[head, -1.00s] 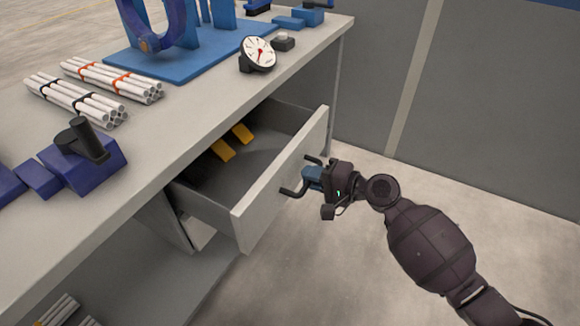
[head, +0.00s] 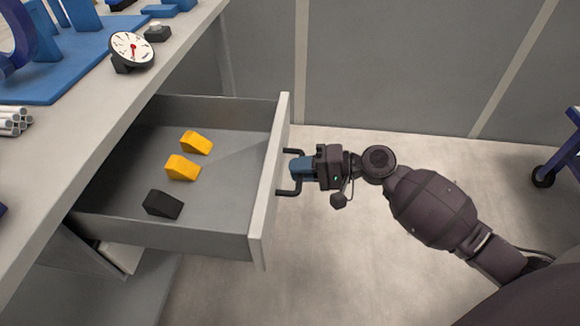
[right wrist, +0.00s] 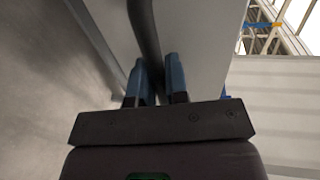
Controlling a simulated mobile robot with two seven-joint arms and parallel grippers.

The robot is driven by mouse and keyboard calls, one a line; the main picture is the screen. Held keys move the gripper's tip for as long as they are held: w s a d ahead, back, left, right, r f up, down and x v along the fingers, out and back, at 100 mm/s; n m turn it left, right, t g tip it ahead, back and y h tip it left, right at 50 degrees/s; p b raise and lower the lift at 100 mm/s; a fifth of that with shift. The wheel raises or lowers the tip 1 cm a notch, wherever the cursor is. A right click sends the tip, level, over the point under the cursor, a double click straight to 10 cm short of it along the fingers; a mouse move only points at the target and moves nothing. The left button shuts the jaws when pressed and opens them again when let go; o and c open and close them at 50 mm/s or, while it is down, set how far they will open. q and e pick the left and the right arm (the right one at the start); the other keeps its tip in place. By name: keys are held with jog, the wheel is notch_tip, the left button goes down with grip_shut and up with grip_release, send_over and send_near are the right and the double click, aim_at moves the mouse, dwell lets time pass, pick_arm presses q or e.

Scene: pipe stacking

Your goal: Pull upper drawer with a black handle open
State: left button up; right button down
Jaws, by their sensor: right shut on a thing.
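The upper drawer (head: 262,200) stands pulled well out from under the workbench, and its inside shows. Its black handle (head: 291,190) is a bar on the outer face of the drawer front. My right gripper (head: 296,168) is shut on this handle, with its blue fingers around the bar. In the right wrist view the dark handle bar (right wrist: 143,35) runs down between the two blue fingers (right wrist: 157,85). My left gripper is in neither view.
Two yellow blocks (head: 183,167) and a black block (head: 163,204) lie in the drawer. A round gauge (head: 131,50) and a blue base (head: 62,80) are on the workbench top (head: 60,160). A blue wheeled frame (head: 562,155) stands at the far right. The floor before the drawer is clear.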

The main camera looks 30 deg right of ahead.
dwell(0.3)
jog(key=c, duration=1.1)
grip_release()
jog(key=shift+d, duration=0.15)
pick_arm(q)
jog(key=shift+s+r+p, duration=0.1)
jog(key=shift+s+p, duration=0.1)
jog(key=shift+p, duration=0.65)
pick_arm(e)
jog(key=v, duration=1)
jog(key=shift+s+d+r, duration=0.1)
jog(key=shift+s+d, duration=0.1)
jog(key=shift+s, duration=0.1)
